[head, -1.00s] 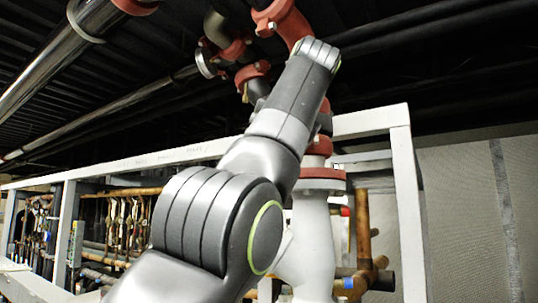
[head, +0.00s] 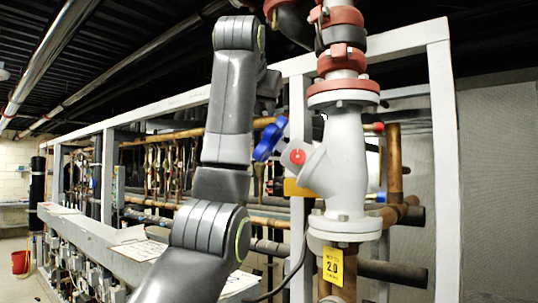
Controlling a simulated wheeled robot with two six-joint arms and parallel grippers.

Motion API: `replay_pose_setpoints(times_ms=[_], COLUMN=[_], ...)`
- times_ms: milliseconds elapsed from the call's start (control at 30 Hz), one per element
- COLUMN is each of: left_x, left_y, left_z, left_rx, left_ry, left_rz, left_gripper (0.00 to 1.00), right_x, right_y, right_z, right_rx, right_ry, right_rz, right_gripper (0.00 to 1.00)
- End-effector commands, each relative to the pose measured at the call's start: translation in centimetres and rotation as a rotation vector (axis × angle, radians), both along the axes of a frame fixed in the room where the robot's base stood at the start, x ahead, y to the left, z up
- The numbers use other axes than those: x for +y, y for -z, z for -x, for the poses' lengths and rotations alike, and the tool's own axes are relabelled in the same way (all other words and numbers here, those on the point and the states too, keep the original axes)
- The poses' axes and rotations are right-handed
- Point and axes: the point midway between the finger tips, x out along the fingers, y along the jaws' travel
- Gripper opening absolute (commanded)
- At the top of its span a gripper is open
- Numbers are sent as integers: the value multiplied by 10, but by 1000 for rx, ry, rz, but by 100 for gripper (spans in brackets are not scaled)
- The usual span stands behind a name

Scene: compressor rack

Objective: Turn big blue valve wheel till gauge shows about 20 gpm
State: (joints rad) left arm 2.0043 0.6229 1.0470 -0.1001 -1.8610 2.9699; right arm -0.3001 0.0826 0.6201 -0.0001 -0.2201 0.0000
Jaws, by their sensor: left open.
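The blue valve wheel (head: 269,139) shows edge-on at the left side of a white valve body (head: 343,165), next to a round red cap (head: 297,156). My left arm rises in front of the rack and bends over at the top. My left gripper (head: 267,104) is small and dark, partly hidden behind my arm link, a little above the blue wheel. It is open, and I see nothing held in it. I cannot tell the exact gap to the wheel. My right gripper is not in view. No readable gauge dial shows.
Red couplings (head: 343,60) join the vertical pipe above the valve. A yellow tag (head: 333,267) reading 2.0 hangs below it. A white frame post (head: 443,170) stands at right. Copper pipes run behind. A red bucket (head: 20,262) is on the floor at far left.

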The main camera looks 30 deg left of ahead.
Motion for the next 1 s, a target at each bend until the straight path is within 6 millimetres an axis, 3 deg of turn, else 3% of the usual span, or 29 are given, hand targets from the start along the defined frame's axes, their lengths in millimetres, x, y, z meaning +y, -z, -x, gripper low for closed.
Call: replay_pose_setpoints(times_ms=[33, 167, 367, 700, 833, 1000], left_x=[8, 18, 21, -17, -28, -32], left_y=[11, 24, 52, 115, 128, 128], left_z=[5, 19, 51, 107, 117, 115], left_rx=[-39, -142, -299, -465, -483, -487], left_ry=[5, 34, 91, 214, 246, 257], left_rz=[-12, -60, -187, -468, -525, -543], left_gripper=[42, 42, 42, 42, 42, 42], right_x=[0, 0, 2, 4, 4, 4], right_y=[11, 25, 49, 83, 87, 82], right_z=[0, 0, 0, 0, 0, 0], right_rx=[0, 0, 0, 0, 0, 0], right_ry=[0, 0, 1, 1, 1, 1], right_rz=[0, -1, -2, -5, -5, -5], right_gripper=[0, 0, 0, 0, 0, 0])
